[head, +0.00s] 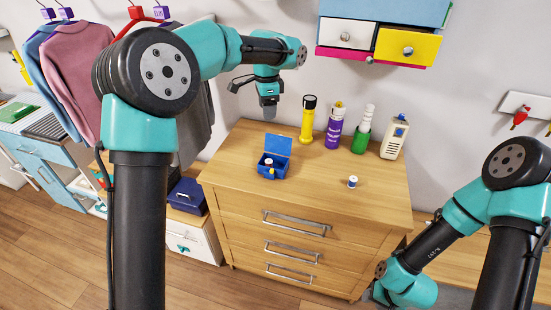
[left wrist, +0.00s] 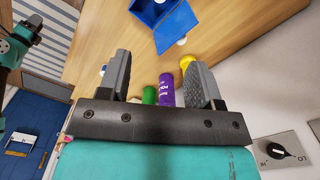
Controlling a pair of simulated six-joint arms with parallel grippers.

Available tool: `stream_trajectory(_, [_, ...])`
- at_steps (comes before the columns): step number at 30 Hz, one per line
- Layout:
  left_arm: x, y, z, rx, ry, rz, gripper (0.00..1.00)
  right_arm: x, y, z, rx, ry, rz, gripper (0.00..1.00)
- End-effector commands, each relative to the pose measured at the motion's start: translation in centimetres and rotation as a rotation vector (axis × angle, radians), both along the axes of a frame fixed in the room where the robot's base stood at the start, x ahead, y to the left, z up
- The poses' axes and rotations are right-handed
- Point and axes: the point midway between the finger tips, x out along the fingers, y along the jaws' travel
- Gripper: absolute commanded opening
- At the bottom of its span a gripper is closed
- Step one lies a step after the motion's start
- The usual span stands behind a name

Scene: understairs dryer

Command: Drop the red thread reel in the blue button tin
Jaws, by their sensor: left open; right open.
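The blue button tin (head: 282,173) stands on the wooden dresser with its lid raised at the back. A white-topped reel (head: 268,161) shows at the tin, with something yellow beside it; their thread colours and exact positions are unclear. Another small reel (head: 352,181), white-ended with dark blue thread, stands on the dresser top to the right. I cannot make out a clearly red reel. My left gripper (head: 268,108) is open and empty, above the back of the dresser behind the tin. In the left wrist view the tin (left wrist: 178,32) lies beyond the open fingers. My right gripper's fingers are out of view.
A wall drawer unit (head: 385,15) hangs above. The dresser's front top (head: 300,195) is clear.

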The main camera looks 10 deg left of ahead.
Motion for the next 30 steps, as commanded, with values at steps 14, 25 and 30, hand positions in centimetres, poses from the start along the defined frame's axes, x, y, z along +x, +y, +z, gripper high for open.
stream_trajectory(14, [0.0,0.0,2.1,0.0,0.0,-0.001,0.59,0.0,0.0,0.0,0.0,0.0,0.0,0.43])
stream_trajectory(25, [0.0,0.0,2.0,0.0,0.0,0.0,0.59,0.0,0.0,0.0,0.0,0.0,0.0,0.43])
stream_trajectory(30, [0.0,0.0,2.0,0.0,0.0,0.0,0.59,0.0,0.0,0.0,0.0,0.0,0.0,0.43])
